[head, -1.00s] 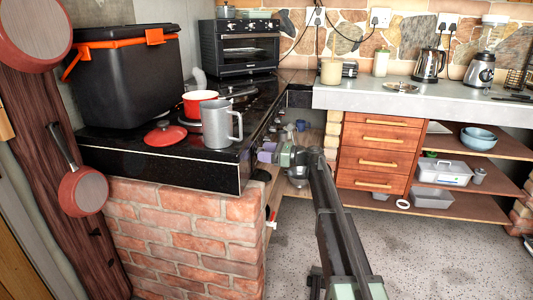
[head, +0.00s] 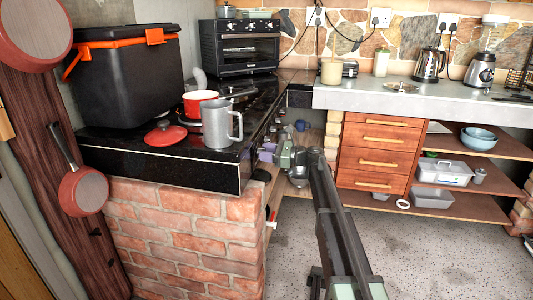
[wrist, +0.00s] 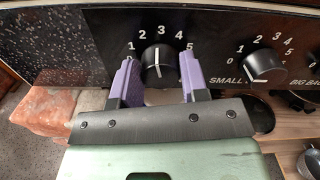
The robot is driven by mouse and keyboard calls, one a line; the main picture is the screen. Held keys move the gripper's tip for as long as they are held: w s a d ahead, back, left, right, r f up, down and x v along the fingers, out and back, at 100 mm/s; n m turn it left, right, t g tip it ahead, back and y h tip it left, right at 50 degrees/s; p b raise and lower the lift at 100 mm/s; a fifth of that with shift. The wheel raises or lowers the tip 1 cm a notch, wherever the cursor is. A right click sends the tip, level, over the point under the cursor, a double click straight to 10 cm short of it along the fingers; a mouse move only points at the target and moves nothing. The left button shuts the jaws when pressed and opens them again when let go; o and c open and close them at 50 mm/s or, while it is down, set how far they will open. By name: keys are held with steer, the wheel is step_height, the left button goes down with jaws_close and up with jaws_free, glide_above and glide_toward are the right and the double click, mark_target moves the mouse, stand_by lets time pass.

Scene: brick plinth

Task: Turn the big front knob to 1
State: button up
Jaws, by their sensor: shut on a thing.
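The front knob (wrist: 158,60) is black and round, on the black stove panel in the wrist view. The left finger covers the area below the 1. In the head view my gripper (head: 268,153) is at the stove's right face, and the knob there is hidden.
A second knob (wrist: 262,65), marked SMALL, sits to the right on the panel. A grey mug (head: 216,125), a red pot (head: 199,103) and a red lid (head: 165,134) are on the stove top. A brick plinth (head: 190,225) is below. The floor to the right is clear.

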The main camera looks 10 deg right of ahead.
steer(key=n, duration=0.9)
steer(key=shift+s+f, duration=0.1)
steer(key=shift+s, duration=0.05)
steer(key=shift+n, duration=0.4)
steer(key=o, duration=0.9)
steer(key=v, duration=1)
steer(key=shift+d, duration=0.4)
steer(key=shift+s, duration=0.15)
